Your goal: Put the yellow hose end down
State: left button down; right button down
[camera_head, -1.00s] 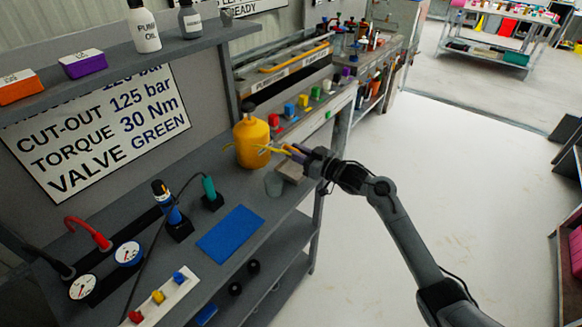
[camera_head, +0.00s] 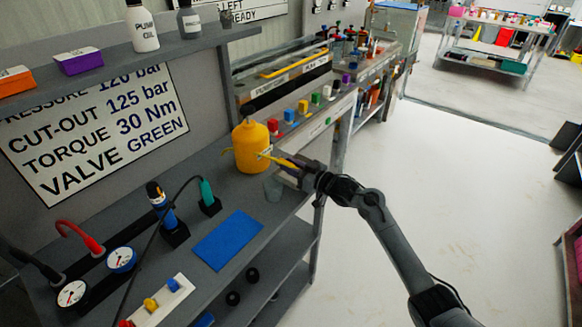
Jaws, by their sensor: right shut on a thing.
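My right gripper (camera_head: 295,170) is shut on the yellow hose end (camera_head: 284,161), a thin yellow piece that points left from the jaws. It is held at the right front edge of the grey bench, just right of the yellow pump body (camera_head: 250,145). The hose tip appears close to the pump body's right side; whether they touch I cannot tell. The fingertips are small and partly hidden by the hose end. My left gripper is not in view.
A blue mat (camera_head: 228,239) lies on the bench (camera_head: 195,205). A blue tool (camera_head: 162,207) and a green-handled tool (camera_head: 207,193) stand in black holders. Gauges (camera_head: 122,259) are at left. The floor at right is clear.

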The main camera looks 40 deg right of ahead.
jog(key=shift+f, duration=0.35)
jog(key=c, duration=1)
grip_release()
jog(key=shift+r, duration=0.3)
jog(key=shift+s+r, duration=0.1)
jog(key=shift+s, duration=0.15)
jog(key=p+v, duration=0.3)
jog(key=v, duration=0.8)
jog(key=shift+s+d+p, duration=0.2)
jog(key=shift+p, duration=0.2)
